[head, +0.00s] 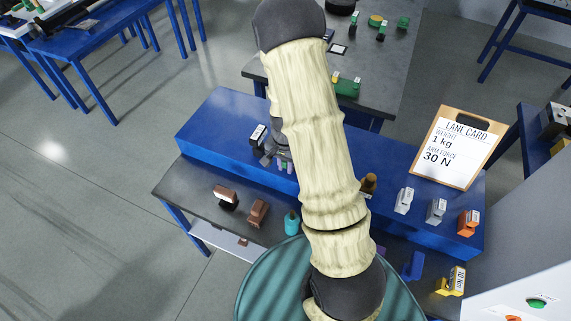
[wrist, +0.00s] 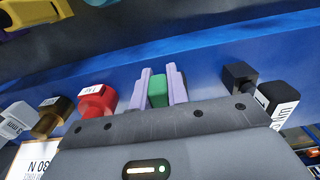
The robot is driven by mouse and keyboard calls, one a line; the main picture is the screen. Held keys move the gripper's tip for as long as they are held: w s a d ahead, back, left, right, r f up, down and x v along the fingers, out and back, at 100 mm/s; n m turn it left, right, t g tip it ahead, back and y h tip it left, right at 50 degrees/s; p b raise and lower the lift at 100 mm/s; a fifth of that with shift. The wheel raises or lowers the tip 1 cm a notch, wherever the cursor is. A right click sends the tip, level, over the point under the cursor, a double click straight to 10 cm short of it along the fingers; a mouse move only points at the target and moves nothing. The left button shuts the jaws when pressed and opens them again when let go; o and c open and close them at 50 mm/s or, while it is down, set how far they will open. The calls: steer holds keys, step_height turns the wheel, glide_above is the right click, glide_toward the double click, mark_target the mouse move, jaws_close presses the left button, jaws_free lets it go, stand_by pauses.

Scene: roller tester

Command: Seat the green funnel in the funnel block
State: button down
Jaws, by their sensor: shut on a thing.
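My gripper (head: 284,165) is at the blue raised shelf, left of my arm in the head view. In the wrist view its two pale lilac fingers (wrist: 159,88) are shut on a small green piece, which I take for the green funnel (wrist: 158,92). Only a blocky green part shows between the fingers; the rest is hidden. I cannot tell whether it touches the shelf. I cannot identify the funnel block for sure. A green block with a yellow part (head: 347,87) sits on the dark table behind the shelf.
The blue shelf (head: 215,124) carries a black labelled item (head: 258,135), a brown one (head: 368,184), grey ones (head: 404,200) and an orange one (head: 468,222). A red one (wrist: 97,100) shows in the wrist view. A lane card (head: 456,148) stands at right. My arm hides the shelf's middle.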

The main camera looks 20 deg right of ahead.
steer(key=shift+f, duration=0.15)
steer(key=c, duration=1.3)
jaws_free()
step_height(320, 180, up, 18)
steer(key=b, duration=0.2)
steer(key=shift+f, duration=0.2)
steer(key=s+a+n+t, duration=0.2)
steer(key=s+a+n, duration=0.3)
steer(key=s+n, duration=0.4)
steer(key=shift+s+f+t, duration=0.2)
steer(key=shift+s+t, duration=0.1)
steer(key=shift+s, duration=0.75)
